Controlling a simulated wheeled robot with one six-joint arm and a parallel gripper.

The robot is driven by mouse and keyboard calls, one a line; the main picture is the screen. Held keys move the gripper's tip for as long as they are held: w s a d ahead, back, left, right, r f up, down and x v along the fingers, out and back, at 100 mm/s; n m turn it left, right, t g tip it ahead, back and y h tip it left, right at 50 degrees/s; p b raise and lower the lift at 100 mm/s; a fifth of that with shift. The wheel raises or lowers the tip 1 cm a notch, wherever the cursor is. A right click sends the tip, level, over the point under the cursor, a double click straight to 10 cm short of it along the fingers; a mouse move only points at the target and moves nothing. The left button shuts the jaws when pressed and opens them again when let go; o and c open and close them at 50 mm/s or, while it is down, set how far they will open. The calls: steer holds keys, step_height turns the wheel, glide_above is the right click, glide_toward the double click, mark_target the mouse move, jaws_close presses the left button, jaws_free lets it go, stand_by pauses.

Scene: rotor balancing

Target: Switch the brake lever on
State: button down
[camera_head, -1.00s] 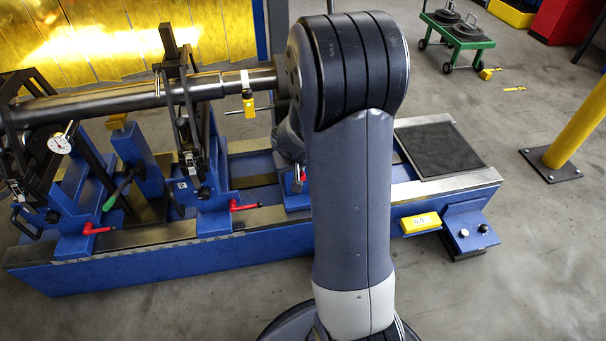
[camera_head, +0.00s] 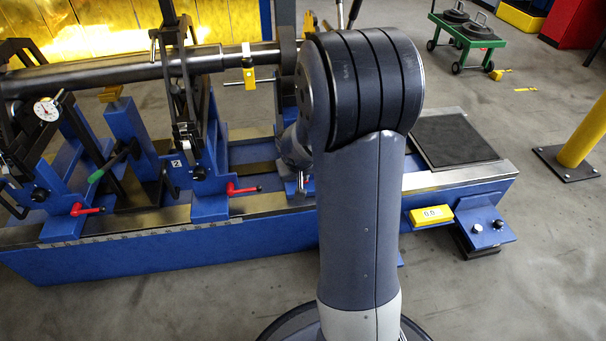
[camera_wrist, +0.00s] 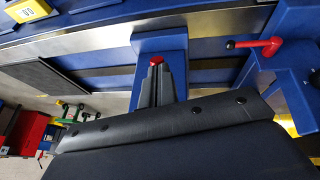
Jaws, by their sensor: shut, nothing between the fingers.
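In the wrist view a small red piece (camera_wrist: 157,60) shows at the tips of my gripper (camera_wrist: 155,69), in front of a blue block on the bed. It may be a lever handle; I cannot tell whether the fingers touch it. The grey fingers are together with nothing held. In the head view my arm hides most of this area. Two dark rods (camera_head: 347,14) stand up behind my arm at the top; I cannot tell whether one is the brake lever. A red clamp handle (camera_head: 243,190) on the nearer support also shows in the wrist view (camera_wrist: 255,45).
The blue machine bed (camera_head: 130,262) runs across the front, with a steel rotor shaft (camera_head: 110,72) on supports. A yellow box (camera_head: 431,214) is on its front right. A yellow post (camera_head: 585,132) and green cart (camera_head: 465,34) stand beyond. A dark bolted panel fills the lower wrist view.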

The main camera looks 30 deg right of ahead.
steer(key=shift+f+b, duration=0.3)
steer(key=shift+f, duration=0.2)
steer(key=shift+s+f, duration=0.1)
steer(key=shift+f, duration=0.05)
